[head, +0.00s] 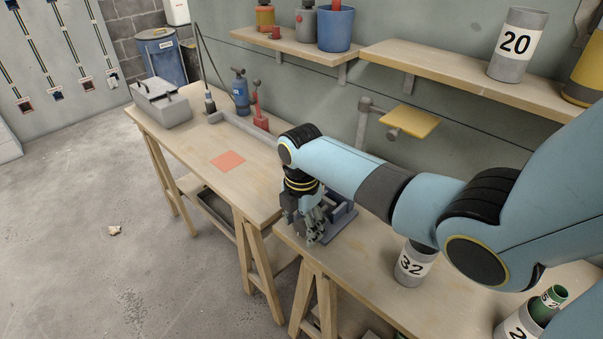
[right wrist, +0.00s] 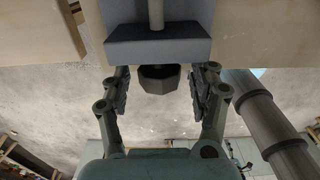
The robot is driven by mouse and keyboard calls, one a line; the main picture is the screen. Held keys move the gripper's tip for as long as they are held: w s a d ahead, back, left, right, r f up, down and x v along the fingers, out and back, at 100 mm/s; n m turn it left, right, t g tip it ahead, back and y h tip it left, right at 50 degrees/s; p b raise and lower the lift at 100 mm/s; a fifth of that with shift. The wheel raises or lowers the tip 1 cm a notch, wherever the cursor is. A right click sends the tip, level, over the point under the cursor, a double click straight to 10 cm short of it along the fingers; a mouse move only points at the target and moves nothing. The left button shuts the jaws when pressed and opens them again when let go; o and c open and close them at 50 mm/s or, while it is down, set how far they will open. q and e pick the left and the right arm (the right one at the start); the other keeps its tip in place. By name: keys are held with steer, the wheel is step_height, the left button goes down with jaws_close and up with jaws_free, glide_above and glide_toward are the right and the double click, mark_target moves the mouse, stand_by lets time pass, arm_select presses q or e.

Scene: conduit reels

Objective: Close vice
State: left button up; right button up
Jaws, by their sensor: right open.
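The grey vice (head: 342,222) is fixed at the left end of the near workbench, partly hidden behind my right gripper (head: 314,226). The right wrist view shows a grey block of the vice (right wrist: 157,46), a pale rod and a dark faceted knob (right wrist: 160,79). My right gripper (right wrist: 160,92) is open. Its two fingers stand on either side of the knob, with a visible gap on both sides. How far apart the vice jaws are cannot be told. My left gripper is not in view.
A grey cylinder marked 32 (head: 413,265) stands right of the vice, under my right arm. The other bench (head: 195,150) holds a grey toolbox (head: 160,104), a red square (head: 229,161) and a blue bottle (head: 241,92). Wall shelves (head: 455,75) run behind.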

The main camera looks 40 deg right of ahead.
steer(key=shift+f, duration=0.2)
steer(key=shift+c, duration=0.6)
steer(key=c, duration=1)
steer(key=shift+s+r+t+p, duration=0.15)
steer(key=shift+s+t+p, duration=0.05)
steer(key=shift+t+p, duration=0.7)
steer(key=shift+c, duration=0.2)
steer(key=shift+w+t, duration=0.1)
steer(key=shift+t, duration=0.4)
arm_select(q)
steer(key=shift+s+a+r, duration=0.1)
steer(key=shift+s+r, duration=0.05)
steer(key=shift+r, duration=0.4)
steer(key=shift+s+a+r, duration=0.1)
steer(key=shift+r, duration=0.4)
